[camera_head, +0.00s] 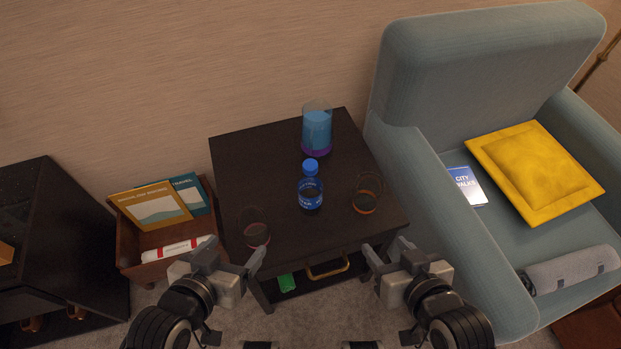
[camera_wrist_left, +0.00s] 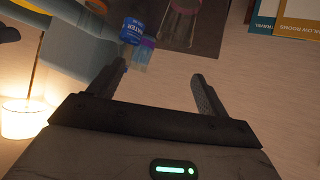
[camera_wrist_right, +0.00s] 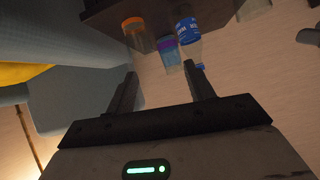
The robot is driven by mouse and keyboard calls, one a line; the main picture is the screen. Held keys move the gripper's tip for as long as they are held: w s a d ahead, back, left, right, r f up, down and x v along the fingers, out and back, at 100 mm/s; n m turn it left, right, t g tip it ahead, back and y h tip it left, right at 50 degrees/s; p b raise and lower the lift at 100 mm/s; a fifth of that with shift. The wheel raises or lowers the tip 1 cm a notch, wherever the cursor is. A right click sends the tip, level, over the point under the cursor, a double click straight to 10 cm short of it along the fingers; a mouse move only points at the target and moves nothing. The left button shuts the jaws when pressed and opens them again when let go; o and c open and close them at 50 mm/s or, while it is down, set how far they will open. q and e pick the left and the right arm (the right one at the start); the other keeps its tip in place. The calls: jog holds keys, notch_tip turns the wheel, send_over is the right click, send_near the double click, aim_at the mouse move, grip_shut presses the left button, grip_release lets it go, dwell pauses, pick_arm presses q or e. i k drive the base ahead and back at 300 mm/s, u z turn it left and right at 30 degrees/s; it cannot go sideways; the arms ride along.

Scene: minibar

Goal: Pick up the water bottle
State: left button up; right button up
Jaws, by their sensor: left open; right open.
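The water bottle (camera_head: 311,190) stands upright in the middle of the dark side table (camera_head: 280,215), with a blue cap and blue label. It also shows in the left wrist view (camera_wrist_left: 133,30) and in the right wrist view (camera_wrist_right: 188,32). My left gripper (camera_head: 257,262) is open and empty in front of the table's left front corner, short of the bottle. My right gripper (camera_head: 371,258) is open and empty in front of the table's right front part. Neither gripper touches the bottle.
A blue and purple tumbler (camera_head: 317,132) stands behind the bottle. One glass (camera_head: 256,232) stands front left, another glass (camera_head: 365,200) right of the bottle. A blue armchair (camera_head: 440,220) borders the table's right side; a wooden magazine box (camera_head: 128,250) stands on its left.

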aim_at(309, 188)
jog(key=k, duration=0.5)
jog(key=u, duration=2.05)
jog(key=i, duration=1.3)
jog(key=z, duration=2.2)
